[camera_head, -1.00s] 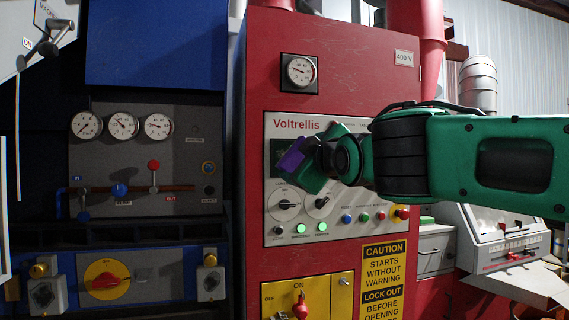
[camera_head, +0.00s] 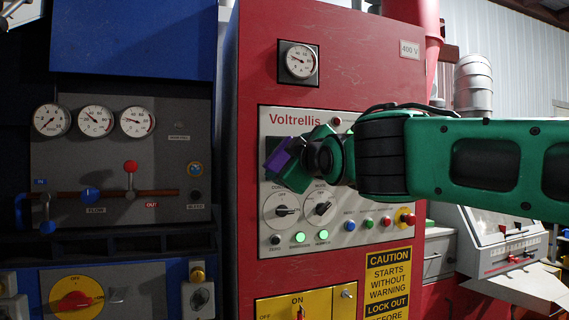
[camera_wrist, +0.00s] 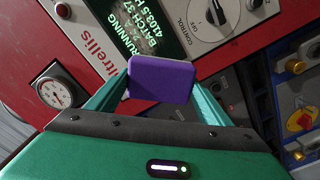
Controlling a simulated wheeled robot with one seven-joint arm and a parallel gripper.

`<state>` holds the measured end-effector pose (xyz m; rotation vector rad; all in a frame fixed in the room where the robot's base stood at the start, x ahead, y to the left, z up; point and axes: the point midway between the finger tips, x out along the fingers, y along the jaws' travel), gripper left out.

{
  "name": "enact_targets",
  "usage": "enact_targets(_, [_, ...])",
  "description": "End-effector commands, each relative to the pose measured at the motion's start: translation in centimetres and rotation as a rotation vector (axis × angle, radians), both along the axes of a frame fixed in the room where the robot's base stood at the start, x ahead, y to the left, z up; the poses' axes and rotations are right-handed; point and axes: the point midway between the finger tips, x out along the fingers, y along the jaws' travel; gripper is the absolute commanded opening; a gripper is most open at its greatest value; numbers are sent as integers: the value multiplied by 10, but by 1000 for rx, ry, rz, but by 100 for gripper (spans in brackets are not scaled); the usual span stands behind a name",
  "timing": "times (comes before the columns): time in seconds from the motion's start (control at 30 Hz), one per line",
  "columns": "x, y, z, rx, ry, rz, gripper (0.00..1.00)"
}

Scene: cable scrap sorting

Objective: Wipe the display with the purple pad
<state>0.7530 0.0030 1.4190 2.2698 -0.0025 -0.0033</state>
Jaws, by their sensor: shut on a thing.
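The purple pad (camera_wrist: 161,80) is held between the two green fingers of my gripper (camera_wrist: 160,95) in the wrist view. In the head view the pad (camera_head: 283,155) is in front of the upper left of the Voltrellis panel. The display (camera_wrist: 150,30) is dark green with light text including "RUNNING" and "BATCH 37"; it lies just beyond the pad in the wrist view, and its lower part is covered by the pad there. In the head view only a dark edge of the display (camera_head: 268,146) shows behind the pad. I cannot tell whether the pad touches it.
Below the display are the control knobs (camera_head: 287,211), a row of lit and coloured buttons (camera_head: 299,237) and a red stop button (camera_head: 407,218). A gauge (camera_head: 299,61) sits above. A blue machine with gauges and levers (camera_head: 80,190) stands left; a sloped console (camera_head: 500,240) is at right.

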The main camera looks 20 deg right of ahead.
Motion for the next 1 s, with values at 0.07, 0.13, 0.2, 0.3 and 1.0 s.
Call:
enact_targets(0.07, [1, 0, 0, 0, -1, -1, 56])
enact_targets(0.13, [3, -1, 0, 0, 0, -1, 56])
enact_targets(0.2, [7, -1, 0, 0, 1, -1, 56])
enact_targets(0.3, [16, 0, -1, 0, 2, -1, 56])
enact_targets(1.0, [60, 0, 0, -1, -1, 0, 56])
